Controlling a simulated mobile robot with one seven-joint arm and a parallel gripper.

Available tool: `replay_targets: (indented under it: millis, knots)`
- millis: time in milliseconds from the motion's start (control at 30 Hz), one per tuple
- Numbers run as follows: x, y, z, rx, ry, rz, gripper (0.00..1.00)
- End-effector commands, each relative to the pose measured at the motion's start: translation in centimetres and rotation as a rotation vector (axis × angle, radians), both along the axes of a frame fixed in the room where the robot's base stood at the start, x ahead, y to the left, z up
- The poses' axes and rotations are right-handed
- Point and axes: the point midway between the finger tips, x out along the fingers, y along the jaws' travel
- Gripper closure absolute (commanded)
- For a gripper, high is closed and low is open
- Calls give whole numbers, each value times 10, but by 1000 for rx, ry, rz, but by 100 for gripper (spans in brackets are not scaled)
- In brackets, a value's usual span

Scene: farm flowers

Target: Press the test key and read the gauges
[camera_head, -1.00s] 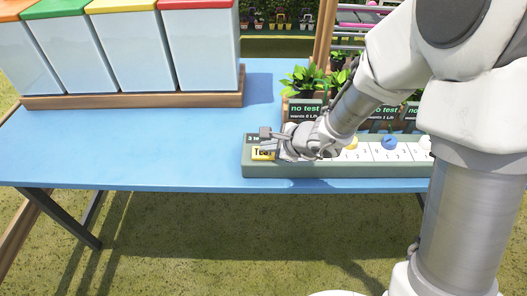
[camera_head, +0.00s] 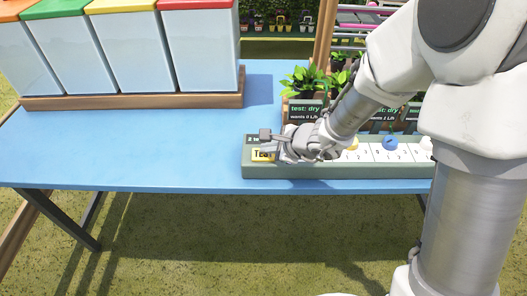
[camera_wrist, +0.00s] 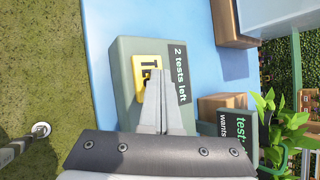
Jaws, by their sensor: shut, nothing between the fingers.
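The yellow test key (camera_head: 262,155) is at the left end of the grey-green console (camera_head: 300,170); it also shows in the wrist view (camera_wrist: 140,68). My gripper (camera_wrist: 160,74) is shut and empty, its fingertips over the key's edge and covering part of its lettering. I cannot tell whether they touch it. The console label (camera_wrist: 180,75) reads "2 tests left". The left gauge sign (camera_head: 305,112) reads "test: dry", with a "wants" line below, partly cut off by my arm. The other gauge signs (camera_head: 411,114) are partly hidden behind my arm.
Blue, yellow and white knobs with number scales line the console; the blue knob (camera_head: 390,143) is clear of my arm. Potted plants (camera_head: 305,80) stand behind the signs. Bins with coloured lids (camera_head: 200,45) fill the table's back left. The blue table (camera_head: 120,150) is clear at front left.

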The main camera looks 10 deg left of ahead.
Motion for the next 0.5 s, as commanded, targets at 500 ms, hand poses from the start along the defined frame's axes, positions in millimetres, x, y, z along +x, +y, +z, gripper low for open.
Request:
replay_targets:
  millis: [500]
  knots:
    - [0, 0, 17, 0, 0, 0, 100]
